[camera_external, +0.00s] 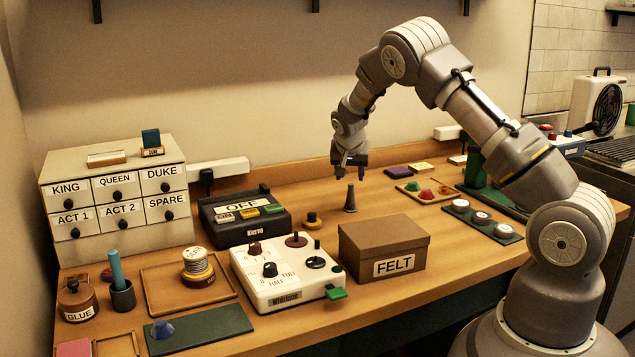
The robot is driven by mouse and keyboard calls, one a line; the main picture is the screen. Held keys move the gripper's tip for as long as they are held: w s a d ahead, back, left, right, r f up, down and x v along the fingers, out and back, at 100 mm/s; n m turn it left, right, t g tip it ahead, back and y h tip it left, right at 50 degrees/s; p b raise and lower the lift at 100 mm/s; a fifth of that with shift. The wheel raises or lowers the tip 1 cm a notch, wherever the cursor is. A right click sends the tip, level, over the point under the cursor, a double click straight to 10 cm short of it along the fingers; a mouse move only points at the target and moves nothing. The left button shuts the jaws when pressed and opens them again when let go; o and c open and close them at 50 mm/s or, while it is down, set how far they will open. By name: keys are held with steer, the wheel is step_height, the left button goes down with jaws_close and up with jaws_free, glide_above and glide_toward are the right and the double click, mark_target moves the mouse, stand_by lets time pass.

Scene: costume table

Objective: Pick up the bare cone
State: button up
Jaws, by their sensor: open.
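A dark bare cone (350,199) stands upright on the wooden table (385,222), behind the brown FELT box. My gripper (349,174) points down just above the cone. Its fingers are apart and I see nothing held between them. A small gap seems to lie between the fingertips and the cone's tip.
The FELT box (383,249) stands in front of the cone. A white control box (287,275) and a dark OFF box (244,216) are to the left. A yellow-and-black knob (312,220) stands nearby. A tray of small coloured pieces (426,192) lies to the right.

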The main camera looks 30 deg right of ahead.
mark_target(351, 184)
steer(key=b+x, duration=0.2)
steer(key=x, duration=0.6)
steer(key=shift+d+f, duration=0.15)
steer(key=shift+c, duration=0.4)
jaws_close()
